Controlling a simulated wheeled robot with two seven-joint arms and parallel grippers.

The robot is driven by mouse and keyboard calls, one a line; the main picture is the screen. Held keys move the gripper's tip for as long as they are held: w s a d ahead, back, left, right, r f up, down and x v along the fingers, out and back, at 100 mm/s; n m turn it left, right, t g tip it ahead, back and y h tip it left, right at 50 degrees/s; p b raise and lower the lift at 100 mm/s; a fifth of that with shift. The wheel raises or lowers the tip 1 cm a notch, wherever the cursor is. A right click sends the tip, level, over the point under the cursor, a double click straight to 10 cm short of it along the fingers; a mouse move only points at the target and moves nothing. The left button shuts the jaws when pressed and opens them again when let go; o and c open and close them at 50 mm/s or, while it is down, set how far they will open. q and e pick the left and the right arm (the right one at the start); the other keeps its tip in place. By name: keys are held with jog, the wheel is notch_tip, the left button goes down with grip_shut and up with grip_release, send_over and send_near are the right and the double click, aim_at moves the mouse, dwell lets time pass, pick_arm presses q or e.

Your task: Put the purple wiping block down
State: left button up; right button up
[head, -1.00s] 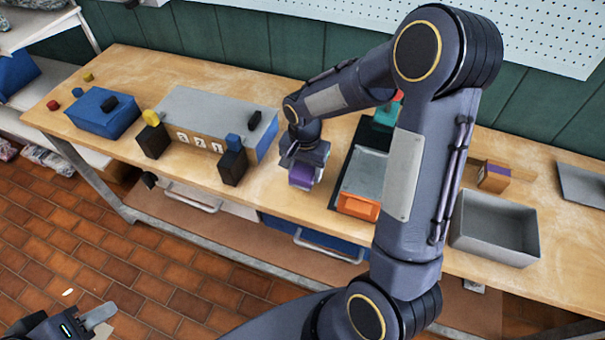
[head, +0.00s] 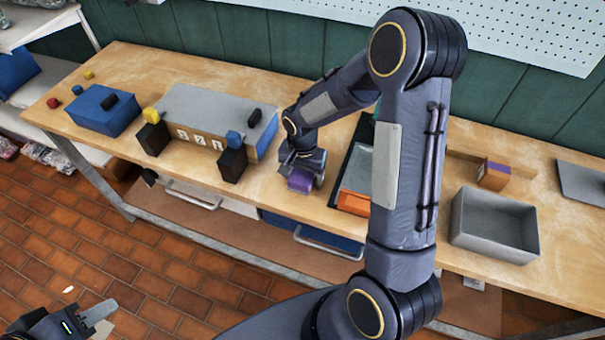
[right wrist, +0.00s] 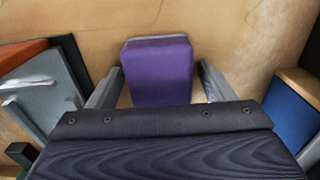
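The purple wiping block (head: 301,181) is at the front part of the wooden workbench, right of the grey box with number tiles. In the right wrist view the purple block (right wrist: 160,72) lies between the two fingers of my right gripper (right wrist: 160,85). A narrow strip of bench shows on each side of it, so the fingers look open around it. The block appears to rest on the bench. My right gripper (head: 303,170) is low over the bench in the head view. My left gripper (head: 98,318) is at the lower left over the floor, partly cut off; its opening is unclear.
The grey numbered box (head: 205,113) with dark posts stands left of the block. A dark tray with an orange-ended grey piece (head: 352,202) is close on the right. A grey bin (head: 495,225) and a small cardboard box (head: 494,174) are farther right. A blue box (head: 104,112) is far left.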

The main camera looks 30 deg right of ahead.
aim_at(303, 173)
notch_tip(303, 173, up, 12)
jog(key=s+a+r+n+t+y, duration=0.1)
jog(key=s+r+n+t, duration=0.1)
jog(key=s, duration=0.4)
jog(key=s+a+r+n+t+y, duration=0.1)
jog(key=s+a+r+n, duration=0.1)
jog(key=s, duration=0.5)
jog(key=s+a+r+n+t+y, duration=0.1)
jog(key=s+a+r+n+t, duration=0.1)
jog(key=s, duration=0.5)
jog(key=shift+r+n+t+y, duration=0.35)
jog(key=shift+r+n, duration=0.2)
jog(key=shift+n, duration=0.65)
jog(key=shift+s, duration=0.1)
jog(key=shift+c, duration=0.3)
